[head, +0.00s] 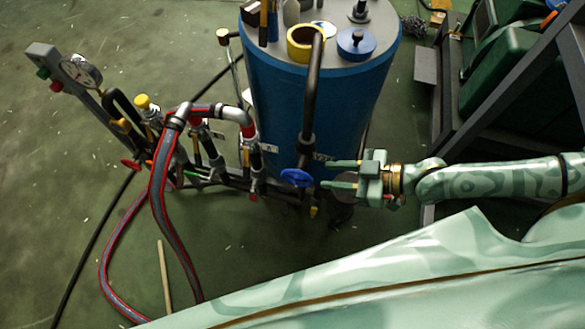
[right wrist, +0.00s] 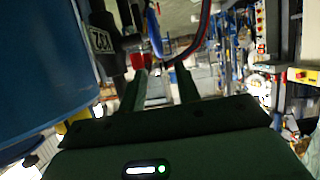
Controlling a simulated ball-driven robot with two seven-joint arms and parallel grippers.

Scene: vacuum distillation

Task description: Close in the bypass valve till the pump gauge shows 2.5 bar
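A blue handwheel valve (head: 297,177) sits on the pipework in front of the blue tank in the head view. My right gripper (head: 332,174) is just right of it, fingers pointing left at the wheel. The fingers are apart with a clear gap and nothing between them; the wheel lies just beyond their tips. In the right wrist view the two fingers (right wrist: 161,82) are also spread. A round dial gauge (head: 81,70) is at the upper left of the pipework; its reading is too small to tell. Which valve is the bypass is not readable. My left gripper is not in view.
The blue tank (head: 305,112) stands behind the valve, with a dark vertical pipe (head: 311,95) close above the wheel. Red-striped hoses (head: 160,190) loop at left, near a red handwheel (head: 131,164). A dark metal rack (head: 500,95) stands at right. Floor at left is mostly clear.

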